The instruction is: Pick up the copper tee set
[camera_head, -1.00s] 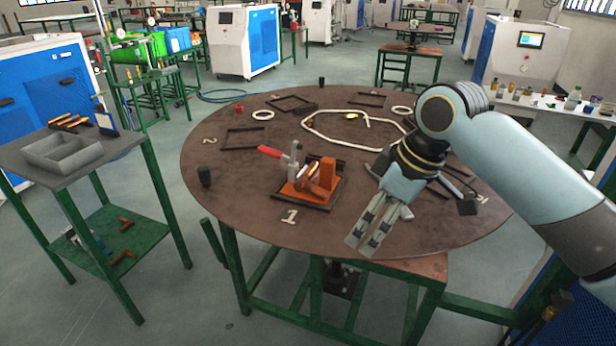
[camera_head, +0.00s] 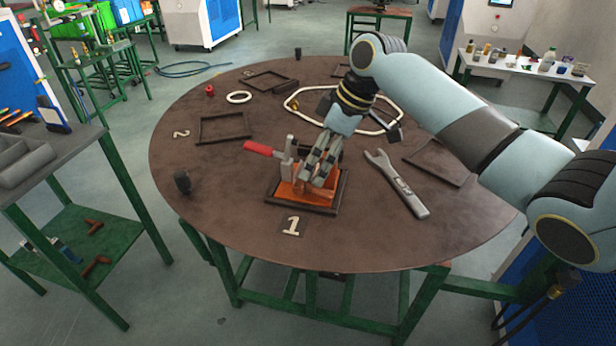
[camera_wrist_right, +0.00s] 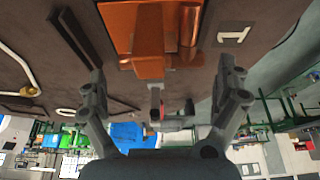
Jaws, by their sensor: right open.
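An orange fixture (camera_head: 300,192) with a red-handled clamp (camera_head: 268,149) sits in a dark square frame at mark 1 on the round table. In the right wrist view the fixture (camera_wrist_right: 122,28) is near the top, with a shiny copper pipe piece (camera_wrist_right: 189,28) in it. The joint of the copper tee set cannot be made out. My right gripper (camera_head: 316,173) is over the fixture, pointing down, and hides much of it. My left gripper is not in view.
A wrench (camera_head: 397,183) lies right of the fixture. A white ring (camera_head: 239,97), a cream hose loop (camera_head: 291,105) and empty dark frames (camera_head: 224,127) are farther back. Copper-coloured pieces (camera_head: 96,266) lie on the side table's lower shelf. The table's front is clear.

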